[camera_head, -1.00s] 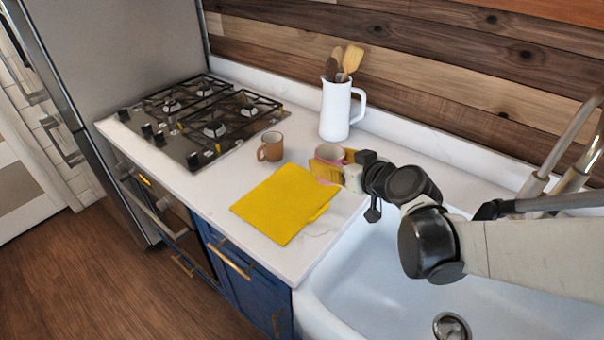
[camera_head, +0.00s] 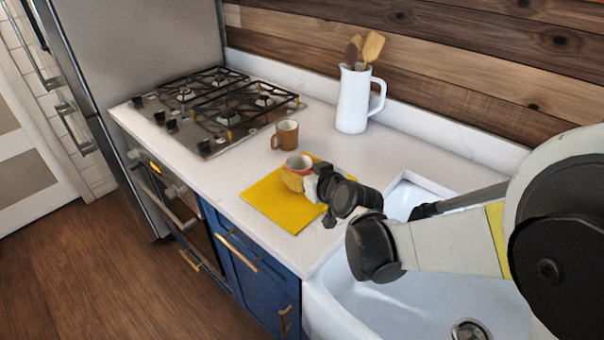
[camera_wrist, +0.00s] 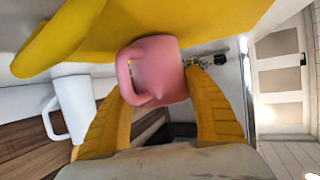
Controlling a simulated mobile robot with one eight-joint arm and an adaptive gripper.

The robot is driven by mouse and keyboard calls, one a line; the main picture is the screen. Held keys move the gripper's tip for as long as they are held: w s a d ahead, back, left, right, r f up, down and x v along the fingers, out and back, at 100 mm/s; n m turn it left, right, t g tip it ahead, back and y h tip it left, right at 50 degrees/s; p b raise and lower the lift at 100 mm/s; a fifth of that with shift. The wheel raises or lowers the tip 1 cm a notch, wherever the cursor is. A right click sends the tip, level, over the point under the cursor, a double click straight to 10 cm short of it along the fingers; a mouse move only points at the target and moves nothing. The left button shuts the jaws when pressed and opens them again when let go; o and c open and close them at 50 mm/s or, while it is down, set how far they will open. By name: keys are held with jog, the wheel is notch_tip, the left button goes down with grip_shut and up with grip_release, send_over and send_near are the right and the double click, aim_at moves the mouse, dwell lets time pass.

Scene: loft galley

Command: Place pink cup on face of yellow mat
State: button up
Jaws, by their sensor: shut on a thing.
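The pink cup (camera_head: 299,162) is over the back part of the yellow mat (camera_head: 272,208) in the head view. My gripper (camera_head: 297,177) is shut on it, with a yellow finger in front of the cup's near side. The wrist view shows the pink cup (camera_wrist: 152,64) between the two yellow fingers, with its handle facing the camera. The yellow mat (camera_wrist: 200,22) lies close beyond the cup there. I cannot tell whether the cup touches the mat.
A brown mug (camera_head: 286,136) stands just behind the mat. A white pitcher with wooden utensils (camera_head: 352,100) stands further back, near the wall. A gas hob (camera_head: 215,105) is to the left, and the white sink (camera_head: 400,305) is at the front right.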

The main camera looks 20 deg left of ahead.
jog(key=shift+r, duration=0.15)
jog(key=o, duration=0.9)
jog(key=shift+f, duration=0.25)
jog(key=o, duration=0.4)
jog(key=shift+o, duration=0.2)
jog(key=shift+s+d+r, duration=0.15)
jog(key=shift+d+r, duration=0.1)
jog(key=shift+r, duration=0.15)
jog(key=p+v, duration=0.3)
jog(key=v, duration=0.8)
jog(key=shift+d+p, duration=0.2)
jog(key=shift+p, duration=0.2)
